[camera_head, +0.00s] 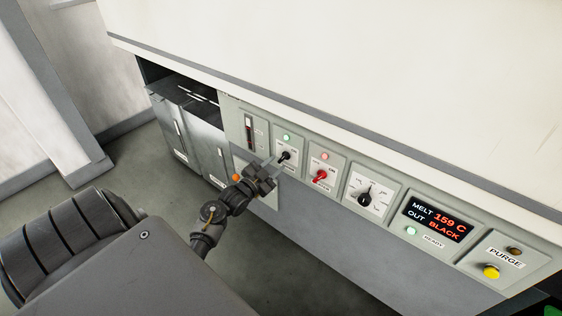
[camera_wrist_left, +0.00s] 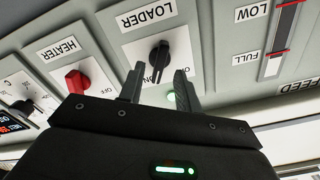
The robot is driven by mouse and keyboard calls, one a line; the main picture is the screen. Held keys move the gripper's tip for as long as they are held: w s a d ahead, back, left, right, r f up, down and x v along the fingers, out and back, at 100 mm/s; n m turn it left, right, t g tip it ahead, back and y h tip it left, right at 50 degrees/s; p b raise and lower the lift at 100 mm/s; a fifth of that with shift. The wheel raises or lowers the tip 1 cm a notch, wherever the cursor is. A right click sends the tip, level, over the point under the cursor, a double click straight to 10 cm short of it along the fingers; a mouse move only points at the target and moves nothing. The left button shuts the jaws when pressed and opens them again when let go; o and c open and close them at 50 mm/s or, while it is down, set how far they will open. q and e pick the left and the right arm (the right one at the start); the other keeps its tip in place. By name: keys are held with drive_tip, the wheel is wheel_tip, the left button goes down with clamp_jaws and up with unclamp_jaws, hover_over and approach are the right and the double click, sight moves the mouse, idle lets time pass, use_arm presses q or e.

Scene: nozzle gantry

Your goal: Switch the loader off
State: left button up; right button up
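The loader switch is a black rotary knob (camera_head: 284,156) on a light plate in the panel row, and it fills the upper middle of the left wrist view (camera_wrist_left: 159,54). Its handle is slightly tilted there, with its lower end near the ON mark. A green lamp (camera_head: 287,137) beside the knob is lit; it also shows between the fingers in the wrist view (camera_wrist_left: 171,97). My left gripper (camera_head: 277,167) is open, with one finger on each side of the knob (camera_wrist_left: 159,72). I cannot tell whether the fingers touch it. My right gripper is not in view.
The red heater knob (camera_head: 320,176) with its red lamp (camera_head: 324,156) sits beside the loader. A level gauge (camera_head: 249,132) is on the other side. Further right are a black selector (camera_head: 365,199), a melt display (camera_head: 437,219) and a yellow purge button (camera_head: 491,272).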

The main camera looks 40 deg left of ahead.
sight(281, 160)
use_arm(q)
drive_tip(key=shift+w, duration=1.75)
